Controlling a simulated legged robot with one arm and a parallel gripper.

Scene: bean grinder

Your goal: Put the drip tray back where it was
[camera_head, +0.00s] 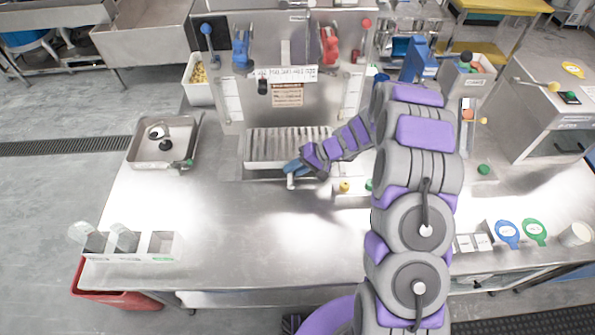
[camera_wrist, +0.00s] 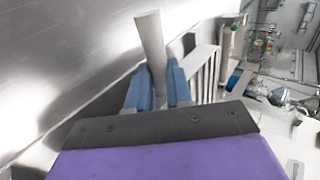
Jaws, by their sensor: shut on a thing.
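The drip tray (camera_head: 270,147) is a slatted metal tray at the foot of the grinder (camera_head: 290,107), on the steel table. Its slats also show at the right in the wrist view (camera_wrist: 207,70). My gripper (camera_head: 292,169) is at the tray's front edge. In the wrist view its blue fingers (camera_wrist: 160,82) are on both sides of a pale handle (camera_wrist: 150,38), shut on it. The handle sticks out at the front of the tray. My arm hides the tray's right end. I cannot tell whether the tray is fully seated.
A square metal pan (camera_head: 142,155) stands on the left of the table (camera_head: 250,225). Small yellow and green knobs (camera_head: 344,186) are just right of my gripper. The table's front middle is clear.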

